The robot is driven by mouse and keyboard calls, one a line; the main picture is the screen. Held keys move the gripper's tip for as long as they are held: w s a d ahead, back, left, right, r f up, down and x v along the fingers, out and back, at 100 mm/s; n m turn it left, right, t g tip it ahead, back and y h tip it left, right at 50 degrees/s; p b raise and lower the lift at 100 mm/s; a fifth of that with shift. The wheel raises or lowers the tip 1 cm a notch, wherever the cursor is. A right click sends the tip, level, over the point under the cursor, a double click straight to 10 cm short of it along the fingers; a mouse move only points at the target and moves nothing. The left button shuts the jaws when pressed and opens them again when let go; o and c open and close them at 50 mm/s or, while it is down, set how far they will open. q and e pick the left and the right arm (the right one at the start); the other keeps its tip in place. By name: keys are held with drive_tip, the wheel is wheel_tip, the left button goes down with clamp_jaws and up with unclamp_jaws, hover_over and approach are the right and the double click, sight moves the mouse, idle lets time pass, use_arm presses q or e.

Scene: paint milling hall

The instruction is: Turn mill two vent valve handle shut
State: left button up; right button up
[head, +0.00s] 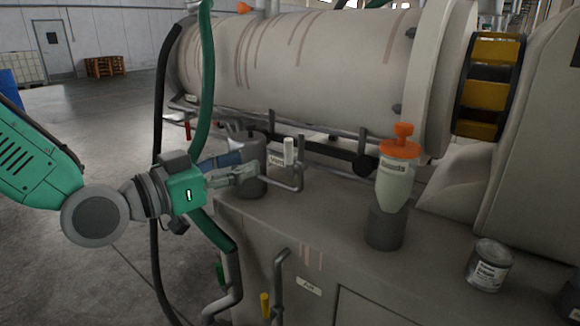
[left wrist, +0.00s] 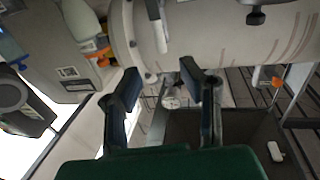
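A white upright handle (head: 289,151) stands on a grey bent pipe beside a small label (head: 276,160) in the head view. The label's words are too small to read surely, so I cannot confirm it as the vent valve. A pale lever-like part (left wrist: 157,24) shows at the top of the left wrist view, perhaps the same handle. My left gripper (head: 250,170) is left of the white handle, in front of a grey cylindrical pot (head: 249,182). In the left wrist view the left gripper (left wrist: 162,78) has its fingers apart with nothing held. My right gripper is out of view.
The mill drum (head: 300,60) lies behind. A bottle with an orange top (head: 397,180) and a paint can (head: 490,266) stand on the grey base (head: 325,225). A red handle (head: 187,130) and a yellow handle (head: 265,305) show too. Hoses hang near my left arm.

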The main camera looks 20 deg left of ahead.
sight(285, 149)
use_arm(q)
drive_tip(key=b+x, duration=0.1)
drive_tip(key=x, duration=1)
clamp_jaws()
